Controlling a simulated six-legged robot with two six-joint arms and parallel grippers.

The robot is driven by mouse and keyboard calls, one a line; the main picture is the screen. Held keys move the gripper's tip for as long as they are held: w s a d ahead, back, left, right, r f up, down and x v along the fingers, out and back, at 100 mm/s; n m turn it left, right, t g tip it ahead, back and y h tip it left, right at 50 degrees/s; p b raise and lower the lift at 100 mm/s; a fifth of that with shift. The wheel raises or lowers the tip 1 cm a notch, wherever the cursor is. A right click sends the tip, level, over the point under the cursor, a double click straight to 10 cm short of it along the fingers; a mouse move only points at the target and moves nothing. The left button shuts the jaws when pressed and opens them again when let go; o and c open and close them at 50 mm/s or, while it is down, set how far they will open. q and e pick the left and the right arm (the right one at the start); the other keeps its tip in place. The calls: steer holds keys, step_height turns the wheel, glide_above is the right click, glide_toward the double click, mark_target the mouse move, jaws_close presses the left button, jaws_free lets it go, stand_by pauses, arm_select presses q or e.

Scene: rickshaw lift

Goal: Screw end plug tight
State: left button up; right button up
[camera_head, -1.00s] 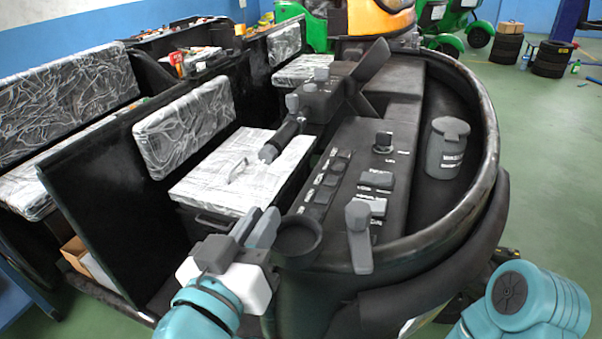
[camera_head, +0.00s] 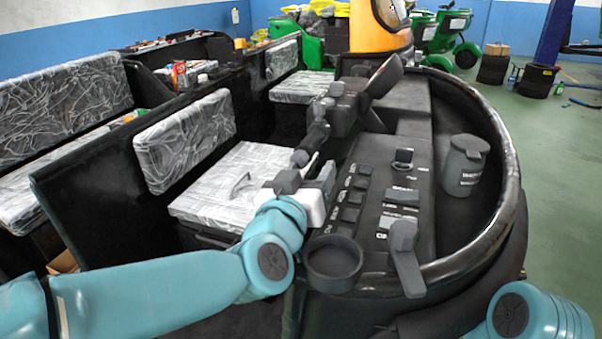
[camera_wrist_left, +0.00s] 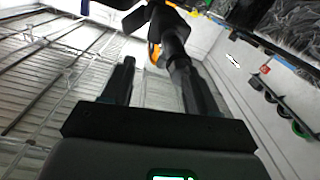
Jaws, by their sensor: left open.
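A dark handlebar grip (camera_head: 316,138) slants down from the dashboard over the seat cushion. Its lower, rounded end is the end plug (camera_head: 300,158), which shows just above my left gripper (camera_head: 323,174). My left gripper is open, and its arm comes in from the left. In the left wrist view, the two fingers (camera_wrist_left: 156,64) stand apart, and the dark handlebar end (camera_wrist_left: 177,60) shows ahead of them, closer to the right finger. I cannot tell whether they touch. My right gripper is not in view.
The dashboard (camera_head: 345,215) with switches lies right of the gripper. The plastic-wrapped seat (camera_head: 215,205) lies below the grip.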

arm_select(q)
steer(key=a, duration=0.3)
steer(key=shift+s+r, duration=0.1)
steer(key=shift+r, duration=0.15)
steer(key=shift+d, duration=0.4)
steer(key=c, duration=0.4)
steer(key=shift+w+a+f, duration=0.15)
steer(key=shift+w+a, duration=0.05)
steer(key=shift+a, duration=0.7)
jaws_close()
steer(key=shift+c, duration=2.2)
jaws_free()
steer(key=shift+s+d, duration=0.15)
steer(key=shift+d, duration=0.3)
steer(key=o, duration=0.5)
steer(key=shift+d, duration=0.1)
steer(key=o, duration=0.3)
steer(key=shift+a, duration=0.25)
steer(key=shift+o, duration=0.2)
steer(key=v, duration=1.6)
steer(key=shift+p, duration=0.4)
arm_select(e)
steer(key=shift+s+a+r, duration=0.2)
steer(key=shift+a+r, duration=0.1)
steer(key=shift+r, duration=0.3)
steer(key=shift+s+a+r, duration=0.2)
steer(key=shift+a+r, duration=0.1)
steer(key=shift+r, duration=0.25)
arm_select(q)
steer(key=shift+a, duration=0.1)
